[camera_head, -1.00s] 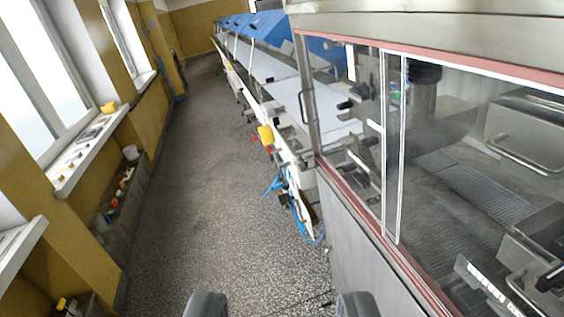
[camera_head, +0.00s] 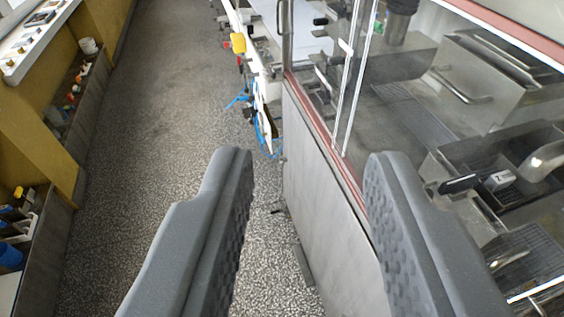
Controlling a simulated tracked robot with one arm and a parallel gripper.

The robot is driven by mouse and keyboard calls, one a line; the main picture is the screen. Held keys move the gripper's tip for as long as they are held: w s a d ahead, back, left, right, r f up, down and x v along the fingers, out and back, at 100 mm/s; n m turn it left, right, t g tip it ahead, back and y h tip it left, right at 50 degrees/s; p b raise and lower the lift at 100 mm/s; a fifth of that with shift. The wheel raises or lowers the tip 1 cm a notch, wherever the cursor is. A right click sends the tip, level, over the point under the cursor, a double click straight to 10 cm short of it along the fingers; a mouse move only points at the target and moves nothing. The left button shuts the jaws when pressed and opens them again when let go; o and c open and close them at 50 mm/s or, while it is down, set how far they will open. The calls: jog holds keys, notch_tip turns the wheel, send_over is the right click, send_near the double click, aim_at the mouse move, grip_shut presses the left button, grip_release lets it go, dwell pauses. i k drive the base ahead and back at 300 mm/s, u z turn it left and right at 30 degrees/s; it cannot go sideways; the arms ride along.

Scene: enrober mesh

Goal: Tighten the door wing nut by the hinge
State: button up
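My gripper (camera_head: 308,165) is open and empty. Its two grey padded fingers stand wide apart in the lower half of the view, over the speckled floor and the side of the enrober machine (camera_head: 318,190). The machine's glazed door (camera_head: 385,95), with a reddish seal along its edge, is at the right; the right finger covers part of the machine's side. Through the glass I see the wire mesh belt (camera_head: 412,115) and metal parts inside. I cannot make out a wing nut or a hinge for certain.
The floor aisle (camera_head: 170,100) is clear ahead. Blue cables (camera_head: 262,138) and a yellow part (camera_head: 238,43) hang by the conveyor (camera_head: 295,35) beyond the machine. At the left are a windowsill (camera_head: 38,42) and low shelves with several small objects (camera_head: 20,215).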

aim_at(281, 157)
jog(key=k, duration=1.3)
jog(key=u, duration=0.5)
jog(key=i, duration=1.05)
jog(key=u, duration=0.6)
jog(key=i, duration=1.3)
jog(key=z, duration=0.95)
jog(key=i, duration=0.9)
jog(key=z, duration=0.6)
jog(key=k, duration=0.9)
jog(key=z, duration=0.2)
jog(key=i, duration=0.4)
jog(key=u, duration=0.05)
